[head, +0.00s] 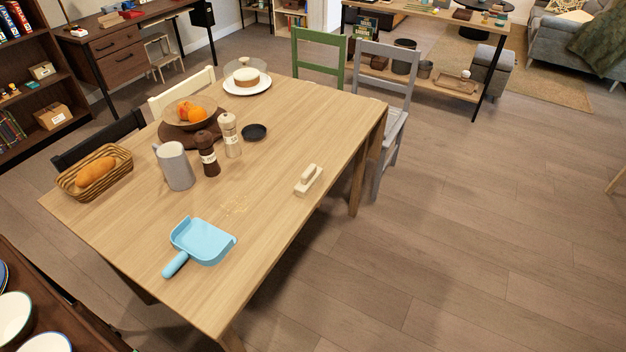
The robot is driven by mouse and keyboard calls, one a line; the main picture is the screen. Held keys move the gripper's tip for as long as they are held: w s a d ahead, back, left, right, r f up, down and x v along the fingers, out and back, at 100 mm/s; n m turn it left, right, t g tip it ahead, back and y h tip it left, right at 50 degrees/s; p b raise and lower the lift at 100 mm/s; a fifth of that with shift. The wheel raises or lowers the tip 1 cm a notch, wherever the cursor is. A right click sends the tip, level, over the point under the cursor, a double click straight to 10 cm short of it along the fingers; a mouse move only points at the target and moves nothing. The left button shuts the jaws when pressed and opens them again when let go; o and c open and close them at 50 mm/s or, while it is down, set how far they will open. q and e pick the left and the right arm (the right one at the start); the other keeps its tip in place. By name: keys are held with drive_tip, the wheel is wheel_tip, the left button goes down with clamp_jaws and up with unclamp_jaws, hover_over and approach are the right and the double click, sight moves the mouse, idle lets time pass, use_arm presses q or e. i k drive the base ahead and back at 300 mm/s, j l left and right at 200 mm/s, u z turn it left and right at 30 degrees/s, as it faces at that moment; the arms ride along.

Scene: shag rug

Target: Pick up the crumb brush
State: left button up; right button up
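The crumb brush (308,179) is a small cream-coloured brush with a raised handle. It lies on the wooden dining table (264,198), near the table's right edge in the head view. A light blue dustpan (203,241) lies on the same table, nearer to me and to the left of the brush. A patch of crumbs (234,208) lies on the table between the dustpan and the brush. Neither of my grippers shows in the head view.
A grey pitcher (175,166), a dark mill (207,154), a lighter mill (229,135), a bread basket (95,172) and a fruit bowl (191,113) stand left of the brush. Chairs line the table, including a grey one (384,110). The floor (440,230) to the right is clear.

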sight(310, 177)
drive_tip(key=i+l, duration=0.65)
drive_tip(key=i, duration=0.15)
drive_tip(key=i+l+u, duration=0.15)
drive_tip(key=u, duration=0.35)
drive_tip(key=i+l+u, duration=0.1)
drive_tip(key=u, duration=0.4)
drive_tip(key=l+u, duration=0.3)
drive_tip(key=u, duration=0.2)
drive_tip(key=i, duration=0.05)
